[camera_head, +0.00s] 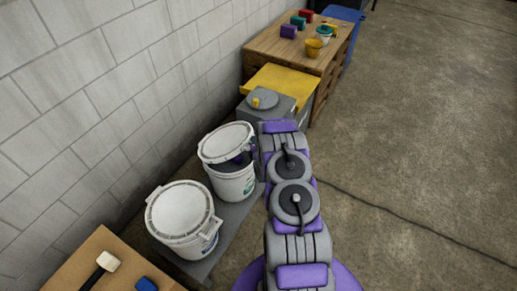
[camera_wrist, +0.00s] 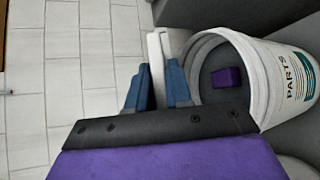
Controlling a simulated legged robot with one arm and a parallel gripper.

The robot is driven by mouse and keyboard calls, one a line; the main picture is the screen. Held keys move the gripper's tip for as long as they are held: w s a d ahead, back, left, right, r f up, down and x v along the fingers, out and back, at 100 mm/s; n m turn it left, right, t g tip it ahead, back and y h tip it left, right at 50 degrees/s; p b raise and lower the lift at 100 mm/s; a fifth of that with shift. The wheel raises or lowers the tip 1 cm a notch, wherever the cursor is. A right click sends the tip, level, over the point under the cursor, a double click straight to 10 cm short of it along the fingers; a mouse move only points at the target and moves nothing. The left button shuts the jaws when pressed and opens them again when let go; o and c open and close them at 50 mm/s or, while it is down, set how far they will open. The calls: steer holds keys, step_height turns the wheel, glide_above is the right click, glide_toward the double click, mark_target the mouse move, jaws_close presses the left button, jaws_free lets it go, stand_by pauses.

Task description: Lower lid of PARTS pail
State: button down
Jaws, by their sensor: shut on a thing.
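The PARTS pail (camera_wrist: 297,82) is white and stands open at the right of the wrist view, with a purple block (camera_wrist: 227,78) inside. In the head view the pail (camera_head: 234,184) stands on a low grey bench, its white lid (camera_head: 226,142) raised and tilted over the opening. In the wrist view the lid (camera_wrist: 157,48) shows edge-on as a narrow white strip. My gripper (camera_wrist: 156,82) has its blue fingers shut on that strip, beside the pail's rim. My arm hides part of the pail's right side in the head view.
A second white pail (camera_head: 183,228) with its lid shut stands close to the left, on the same bench (camera_head: 231,218). A grey box (camera_head: 265,106) stands behind. A wooden table (camera_head: 277,46) with coloured items is farther back. The wall runs along the left; floor at right is clear.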

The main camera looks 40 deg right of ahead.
steer(key=shift+n+g, duration=0.4)
steer(key=r, duration=0.1)
steer(key=w+r, duration=0.2)
steer(key=shift+a+r, duration=0.3)
steer(key=shift+a, duration=0.1)
steer(key=c, duration=1.1)
jaws_free()
steer(key=shift+d+f, duration=0.1)
steer(key=shift+s, duration=0.1)
steer(key=p+v, duration=0.2)
steer(key=v, duration=1.5)
steer(key=shift+s+p, duration=0.1)
steer(key=shift+p, duration=0.3)
